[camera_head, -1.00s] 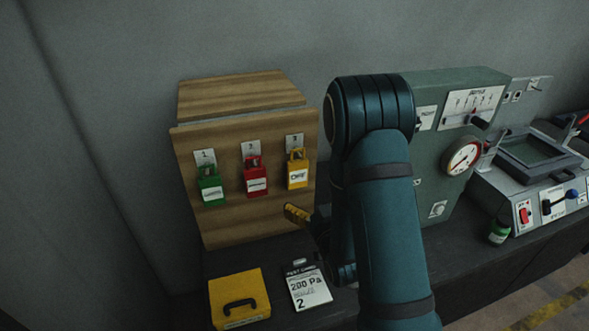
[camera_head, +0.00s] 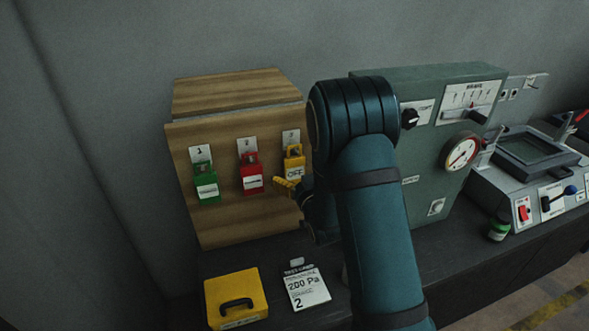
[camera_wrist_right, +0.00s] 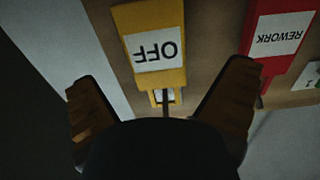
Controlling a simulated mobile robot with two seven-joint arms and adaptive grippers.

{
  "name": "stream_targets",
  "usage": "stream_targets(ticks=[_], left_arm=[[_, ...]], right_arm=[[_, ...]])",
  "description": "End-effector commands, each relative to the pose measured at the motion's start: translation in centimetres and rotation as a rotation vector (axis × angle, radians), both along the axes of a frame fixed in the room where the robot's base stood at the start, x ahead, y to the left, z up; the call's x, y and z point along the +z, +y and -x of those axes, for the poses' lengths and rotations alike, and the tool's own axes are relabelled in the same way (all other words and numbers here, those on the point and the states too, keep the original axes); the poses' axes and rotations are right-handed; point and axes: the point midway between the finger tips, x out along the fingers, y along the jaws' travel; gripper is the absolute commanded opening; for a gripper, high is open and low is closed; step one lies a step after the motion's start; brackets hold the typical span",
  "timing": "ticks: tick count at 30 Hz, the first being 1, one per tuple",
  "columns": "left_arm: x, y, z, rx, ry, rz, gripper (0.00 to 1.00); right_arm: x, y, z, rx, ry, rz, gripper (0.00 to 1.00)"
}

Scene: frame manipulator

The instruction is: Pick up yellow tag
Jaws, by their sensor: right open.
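The yellow tag (camera_head: 294,166) is padlock-shaped with a white "OFF" label. It hangs on the right of the wooden board's front, under the label 3. In the right wrist view the yellow tag (camera_wrist_right: 155,45) shows upside down, above and between the finger pads. My right gripper (camera_head: 284,187) is just below and in front of the tag, and its tan finger pads show. In the right wrist view my right gripper (camera_wrist_right: 165,105) is open with nothing between its fingers. My left gripper is not in view.
A red tag (camera_head: 251,174) marked "REWORK" hangs close to the left of the yellow one, and a green tag (camera_head: 205,182) farther left. A yellow case (camera_head: 222,291) and a test card (camera_head: 306,288) lie on the dark bench. A green machine (camera_head: 425,165) stands right of my arm.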

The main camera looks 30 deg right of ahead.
Motion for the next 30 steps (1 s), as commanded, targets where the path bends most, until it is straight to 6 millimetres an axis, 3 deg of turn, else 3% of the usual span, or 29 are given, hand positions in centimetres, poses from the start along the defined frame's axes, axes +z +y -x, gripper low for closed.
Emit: stream_targets(ticks=[6,16,21,23,30], left_arm=[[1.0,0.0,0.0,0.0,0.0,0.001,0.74],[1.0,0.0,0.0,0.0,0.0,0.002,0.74],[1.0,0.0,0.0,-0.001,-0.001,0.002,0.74],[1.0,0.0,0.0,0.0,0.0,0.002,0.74],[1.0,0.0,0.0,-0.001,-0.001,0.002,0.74]], right_arm=[[0.2,-1.0,-2.9,0.001,0.0,0.003,1.0],[0.1,-1.1,-3.5,0.0,-0.001,0.001,1.0],[0.1,-1.1,-3.5,0.0,-0.001,0.001,0.4],[0.1,-1.1,-3.5,0.0,-0.001,0.001,0.36],[0.1,-1.1,-3.5,0.0,-0.001,0.001,0.36]])
